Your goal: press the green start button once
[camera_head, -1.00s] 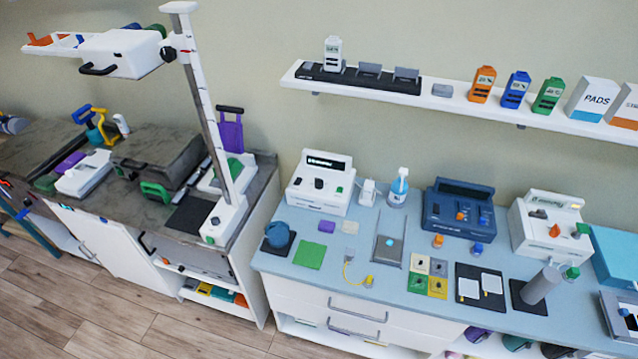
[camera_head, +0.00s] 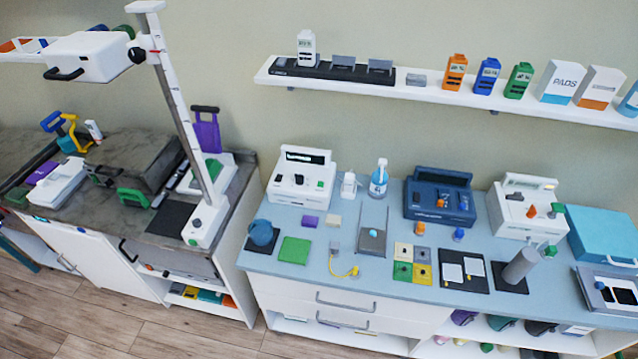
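A white device (camera_head: 290,193) with a dark display stands at the left back of the blue counter. It has a black knob and a small green button (camera_head: 320,184) on its sloped front. A second white device (camera_head: 498,217) stands to the right, with an orange lever and a green knob (camera_head: 557,209). The frames do not show a label that tells which green control is the start button. A dark blue device (camera_head: 412,207) stands between them, with an orange knob. Neither of my grippers is in view.
The blue counter (camera_head: 345,282) also holds a spray bottle (camera_head: 378,182), a green pad (camera_head: 294,250), coloured squares, a grey cylinder (camera_head: 520,265) and a teal case (camera_head: 603,235). A wall shelf (camera_head: 430,93) runs above. A grey-topped bench with a tall white post stands at left.

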